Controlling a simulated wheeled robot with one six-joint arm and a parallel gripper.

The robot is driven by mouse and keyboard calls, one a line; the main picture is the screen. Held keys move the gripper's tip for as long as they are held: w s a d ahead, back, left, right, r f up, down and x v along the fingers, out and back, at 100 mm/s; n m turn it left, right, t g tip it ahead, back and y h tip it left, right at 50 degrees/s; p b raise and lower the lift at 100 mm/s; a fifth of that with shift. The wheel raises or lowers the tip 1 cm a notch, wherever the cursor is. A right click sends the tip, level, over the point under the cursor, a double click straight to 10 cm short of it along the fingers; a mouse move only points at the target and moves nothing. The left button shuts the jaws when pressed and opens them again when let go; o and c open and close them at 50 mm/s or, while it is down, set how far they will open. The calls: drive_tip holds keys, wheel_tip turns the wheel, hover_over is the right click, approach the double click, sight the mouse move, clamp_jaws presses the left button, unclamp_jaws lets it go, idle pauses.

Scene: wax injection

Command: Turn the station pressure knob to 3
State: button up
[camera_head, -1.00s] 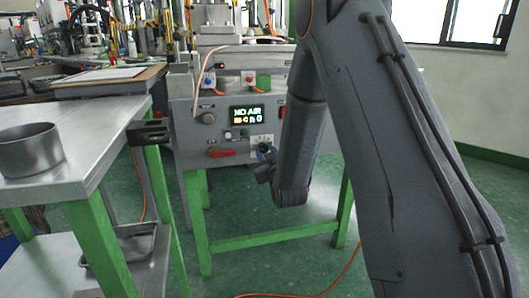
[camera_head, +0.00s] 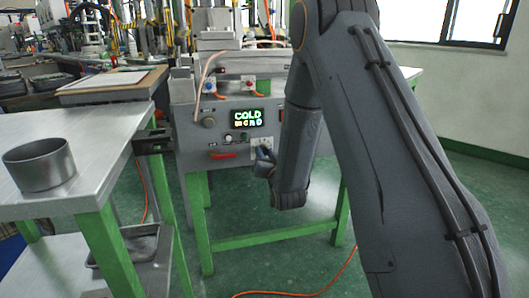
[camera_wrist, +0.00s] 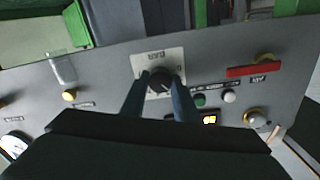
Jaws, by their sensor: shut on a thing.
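The pressure knob (camera_wrist: 160,79) is a dark round knob on a light scale plate (camera_wrist: 147,62) marked BAR, seen upside down in the wrist view. My gripper (camera_wrist: 160,90) has one finger on each side of the knob and is shut on it. The knob's pointer and the scale numbers are too small to read. In the head view my gripper (camera_head: 263,158) is at the station's front panel (camera_head: 190,146), in front of the plate, and hides the knob.
A red lever (camera_head: 222,155) lies about level on the panel, left of my gripper; in the wrist view it (camera_wrist: 252,70) is to the right. Green (camera_wrist: 199,101) and white (camera_wrist: 229,96) buttons are close to the knob. A metal table (camera_head: 100,135) with a round pan (camera_head: 40,168) stands at left.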

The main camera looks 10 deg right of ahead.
drive_tip(key=shift+m+p, duration=0.7)
drive_tip(key=shift+m, duration=1.5)
drive_tip(key=o, duration=1.1)
drive_tip(key=shift+c, duration=0.2)
drive_tip(key=s+p, duration=0.1)
drive_tip(key=s, duration=0.7)
